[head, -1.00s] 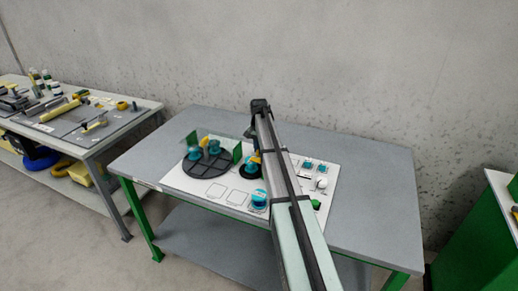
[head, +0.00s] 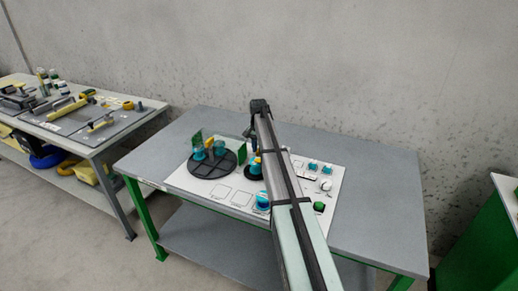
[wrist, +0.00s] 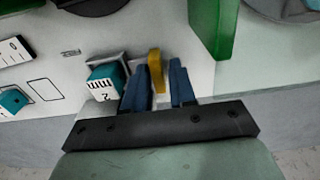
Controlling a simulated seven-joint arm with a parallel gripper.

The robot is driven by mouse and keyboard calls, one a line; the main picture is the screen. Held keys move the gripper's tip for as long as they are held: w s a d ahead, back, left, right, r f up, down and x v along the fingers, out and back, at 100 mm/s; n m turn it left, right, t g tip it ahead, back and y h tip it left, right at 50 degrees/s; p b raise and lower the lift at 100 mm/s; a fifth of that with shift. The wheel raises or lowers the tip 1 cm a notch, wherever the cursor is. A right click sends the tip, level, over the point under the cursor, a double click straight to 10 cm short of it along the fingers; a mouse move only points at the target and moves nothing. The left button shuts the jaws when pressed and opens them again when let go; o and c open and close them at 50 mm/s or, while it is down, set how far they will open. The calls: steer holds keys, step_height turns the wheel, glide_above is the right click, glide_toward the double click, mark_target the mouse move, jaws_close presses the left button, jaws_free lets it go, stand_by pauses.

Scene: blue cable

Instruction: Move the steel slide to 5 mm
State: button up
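I cannot make out the steel slide for certain in either view. The wrist view shows a white plate with black tick marks (wrist: 12,50) at the left edge. A teal block with a white face marked "2" (wrist: 105,80) stands beside my left finger, with a grey edge behind it. My gripper (wrist: 160,85) has two dark blue fingers standing apart. An upright yellow piece (wrist: 155,68) shows in the gap, clear of the right finger; whether it touches the left one is unclear. In the head view the arm hides part of the white panel (head: 215,188).
A black disc (head: 212,170) carries teal cylinders and upright plates. Teal knobs (head: 313,167), a white knob (head: 326,185) and a green button (head: 319,207) sit on the panel's right side. A green upright part (wrist: 209,25) rises near my gripper. The table's right side (head: 385,210) is clear.

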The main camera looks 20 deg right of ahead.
steer(key=shift+o, duration=1)
steer(key=shift+r, duration=0.1)
step_height(320, 180, up, 14)
steer(key=shift+f, duration=0.2)
steer(key=shift+c, duration=0.3)
steer(key=shift+s+f, duration=0.1)
steer(key=shift+s, duration=0.1)
steer(key=shift+c, duration=0.7)
steer(key=s+f+t, duration=0.1)
steer(key=s+t, duration=0.1)
steer(key=s+d+f+t, duration=0.1)
steer(key=s+f+t, duration=0.1)
steer(key=s, duration=0.1)
steer(key=s+f+n+t, duration=0.1)
steer(key=s+t, duration=0.1)
steer(key=s, duration=0.1)
steer(key=shift+s+d+f+y, duration=0.15)
steer(key=shift+d+f+y, duration=0.15)
steer(key=shift+y, duration=0.1)
jaws_close()
steer(key=shift+t, duration=0.7)
steer(key=x, duration=0.9)
steer(key=shift+d+f, duration=0.25)
steer(key=shift+f, duration=0.05)
